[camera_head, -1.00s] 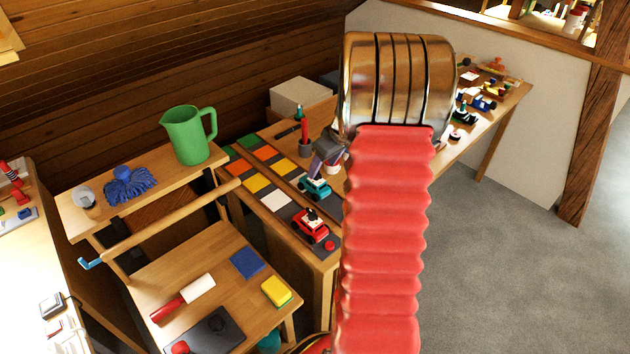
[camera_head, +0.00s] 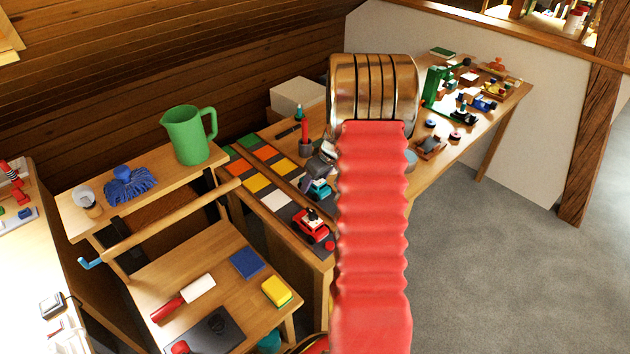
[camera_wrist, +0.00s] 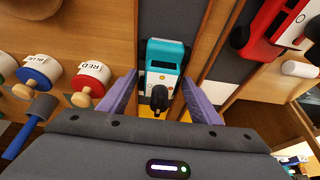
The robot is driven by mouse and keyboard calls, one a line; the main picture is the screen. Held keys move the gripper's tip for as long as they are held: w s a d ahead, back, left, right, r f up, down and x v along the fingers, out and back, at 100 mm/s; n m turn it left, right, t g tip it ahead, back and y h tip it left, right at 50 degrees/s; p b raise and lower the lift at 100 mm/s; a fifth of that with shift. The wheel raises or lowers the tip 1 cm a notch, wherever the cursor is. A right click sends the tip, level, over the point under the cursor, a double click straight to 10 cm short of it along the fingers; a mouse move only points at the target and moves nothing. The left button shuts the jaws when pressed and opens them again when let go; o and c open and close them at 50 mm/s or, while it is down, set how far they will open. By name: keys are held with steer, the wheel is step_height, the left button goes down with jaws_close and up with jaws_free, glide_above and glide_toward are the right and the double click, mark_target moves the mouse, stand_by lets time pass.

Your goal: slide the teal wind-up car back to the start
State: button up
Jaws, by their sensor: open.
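The teal wind-up car (camera_wrist: 165,58) shows in the wrist view with its teal and white body and a dark round knob at its near end. It sits on a dark strip of the track board. My gripper (camera_wrist: 160,82) is open, with one purple finger on each side of the car's near end. I cannot tell whether either finger touches it. In the head view the teal car (camera_head: 319,188) is partly hidden by my gripper (camera_head: 323,172). A red car (camera_head: 312,226) stands in the neighbouring lane, nearer the front end, and also shows in the wrist view (camera_wrist: 268,32).
A raised wooden strip (camera_wrist: 212,42) runs between the two cars. Pots labelled BLUE (camera_wrist: 38,74) and RED (camera_wrist: 91,80) stand left of the track in the wrist view. A green jug (camera_head: 190,136) stands on the shelf at left.

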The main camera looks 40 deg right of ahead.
jaws_close()
stand_by(0.6)
